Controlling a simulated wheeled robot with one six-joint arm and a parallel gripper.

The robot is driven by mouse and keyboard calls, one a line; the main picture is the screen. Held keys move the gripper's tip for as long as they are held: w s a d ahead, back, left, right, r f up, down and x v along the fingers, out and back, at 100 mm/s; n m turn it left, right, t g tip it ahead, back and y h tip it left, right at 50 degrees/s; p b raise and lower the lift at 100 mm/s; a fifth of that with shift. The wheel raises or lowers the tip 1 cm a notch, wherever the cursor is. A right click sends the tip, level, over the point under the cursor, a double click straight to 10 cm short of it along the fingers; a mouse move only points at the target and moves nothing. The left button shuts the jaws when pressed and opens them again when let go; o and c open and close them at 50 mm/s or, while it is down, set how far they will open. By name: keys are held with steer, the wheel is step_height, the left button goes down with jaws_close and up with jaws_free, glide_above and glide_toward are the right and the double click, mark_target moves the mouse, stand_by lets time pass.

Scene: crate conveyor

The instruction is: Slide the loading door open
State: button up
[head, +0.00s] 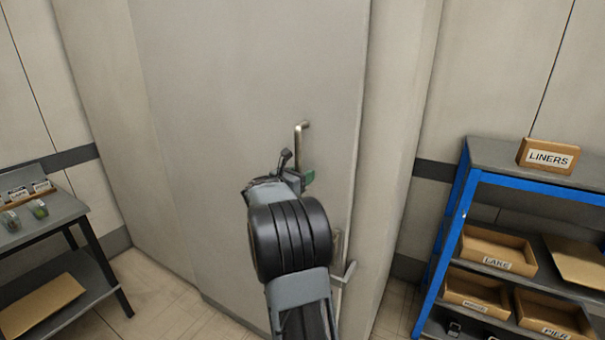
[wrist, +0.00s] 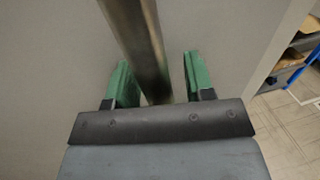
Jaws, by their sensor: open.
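The loading door (head: 220,100) is a tall grey panel that fills the middle of the head view. A vertical metal bar handle (head: 299,138) stands near its right edge, and my arm hides its middle part. In the wrist view the handle (wrist: 140,40) runs down between the two green fingers of my gripper (wrist: 158,80). The gripper is open, with a finger on either side of the bar and a gap visible on the right. I cannot tell whether the left finger touches it. In the head view my gripper (head: 296,174) is at the handle, mostly hidden behind my wrist.
A blue-framed shelf (head: 480,178) with labelled cardboard bins stands at the right, with a LINERS box (head: 548,156) on top. A dark table (head: 55,222) with small items stands at the left. Bare floor (head: 160,285) shows left of the door.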

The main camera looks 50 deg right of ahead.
steer(key=shift+d, duration=0.1)
steer(key=shift+c, duration=0.2)
jaws_close()
stand_by(0.4)
